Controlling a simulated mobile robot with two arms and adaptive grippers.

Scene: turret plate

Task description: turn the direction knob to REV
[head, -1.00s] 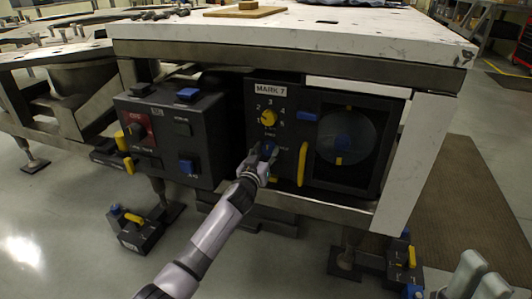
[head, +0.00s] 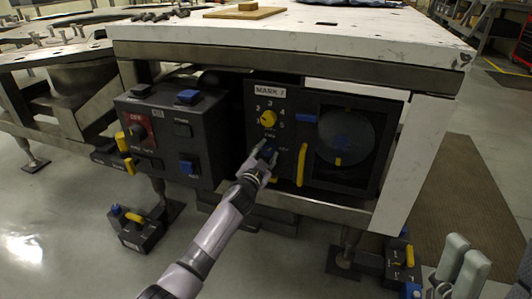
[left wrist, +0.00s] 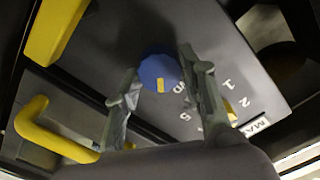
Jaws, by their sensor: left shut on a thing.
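The direction knob, a round blue knob with a yellow mark, sits between my left fingers in the left wrist view (left wrist: 157,68). Its yellow mark is on the side toward the bottom of that picture. In the head view my left gripper (head: 262,154) is at the dark MARK 7 panel (head: 287,97), below the yellow numbered knob (head: 268,118), and covers most of the blue knob. It is shut on the blue knob. Small labels beside the knob are too blurred to read surely. My right gripper (head: 463,266) shows at the lower right, fingers apart, nothing between them.
A yellow handle (head: 302,164) stands close to the right of my left gripper, beside a round dial window (head: 346,138). A dark control box (head: 174,162) with a red plate is to the left. The white tabletop (head: 360,35) overhangs the panel.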

